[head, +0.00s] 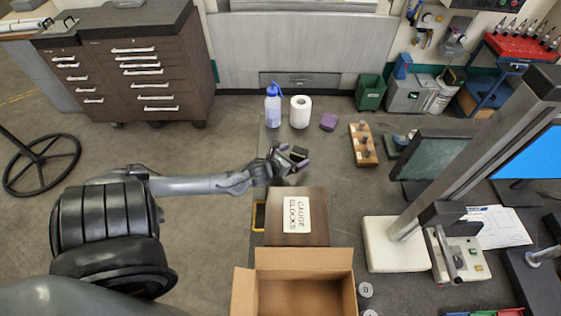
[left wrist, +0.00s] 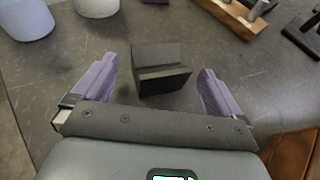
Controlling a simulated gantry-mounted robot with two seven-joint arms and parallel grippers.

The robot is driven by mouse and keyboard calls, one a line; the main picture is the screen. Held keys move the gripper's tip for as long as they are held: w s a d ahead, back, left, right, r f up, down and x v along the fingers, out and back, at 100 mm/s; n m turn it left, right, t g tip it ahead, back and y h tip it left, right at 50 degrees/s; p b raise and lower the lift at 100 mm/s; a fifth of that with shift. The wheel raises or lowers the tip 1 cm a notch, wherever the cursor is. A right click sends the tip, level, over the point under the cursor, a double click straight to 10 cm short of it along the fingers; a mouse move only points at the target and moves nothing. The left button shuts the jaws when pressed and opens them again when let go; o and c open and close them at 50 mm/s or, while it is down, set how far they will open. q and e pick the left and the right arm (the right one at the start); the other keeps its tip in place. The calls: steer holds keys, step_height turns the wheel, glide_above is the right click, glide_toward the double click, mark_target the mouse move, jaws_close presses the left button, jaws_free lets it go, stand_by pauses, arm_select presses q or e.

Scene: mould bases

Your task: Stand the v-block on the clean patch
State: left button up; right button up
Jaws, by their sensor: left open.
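The dark v-block (left wrist: 160,72) stands on the grey bench top in the left wrist view. In the head view it is a small dark block (head: 300,152) at the end of my left arm. My left gripper (head: 291,158) is open, its purple fingers to either side of the block. In the left wrist view there is a gap between the block and each finger of the gripper (left wrist: 155,88). I cannot make out a distinct clean patch on the bench. My right gripper is not in view.
A blue-capped bottle (head: 273,106), a paper roll (head: 300,112) and a purple object (head: 328,121) stand behind the gripper. A wooden rack (head: 362,144) is to the right. A gauge-block box (head: 285,235) and an open carton (head: 243,290) are in front.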

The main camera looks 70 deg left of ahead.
arm_select(q)
steer(key=v, duration=0.8)
steer(key=shift+s+d+r, duration=0.1)
steer(key=shift+s, duration=0.05)
